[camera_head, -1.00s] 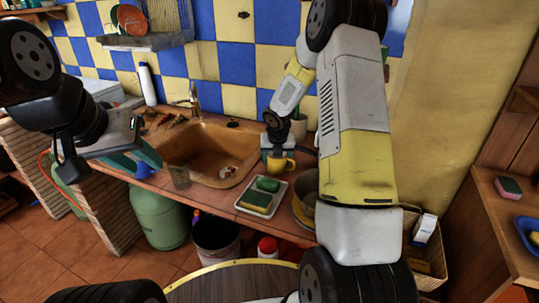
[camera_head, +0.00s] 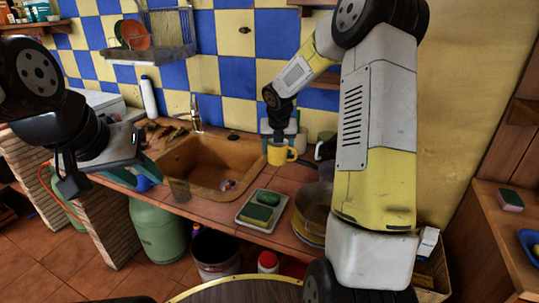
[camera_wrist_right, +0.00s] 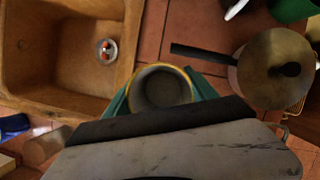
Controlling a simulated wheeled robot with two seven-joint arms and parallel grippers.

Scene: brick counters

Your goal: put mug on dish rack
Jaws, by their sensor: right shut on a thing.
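The yellow mug (camera_head: 279,154) is held upright in my right gripper (camera_head: 280,138), just right of the sink and seemingly above the counter. In the right wrist view the mug's round opening (camera_wrist_right: 162,88) sits between the two green fingers, which touch its sides. My left gripper (camera_head: 147,172) hangs at the left near the sink's front edge; its fingers appear apart with nothing seen between them. The dish rack (camera_head: 150,45) is on the tiled wall at the upper left, with an orange plate and a green one in it.
The sink (camera_head: 205,160) with a tap (camera_head: 195,112) lies left of the mug. A tray (camera_head: 245,217) with sponges is in front. A large pot (camera_head: 314,208) stands at the right; a lidded pan (camera_wrist_right: 275,70) shows in the wrist view. A white bottle (camera_head: 149,91) stands behind the sink.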

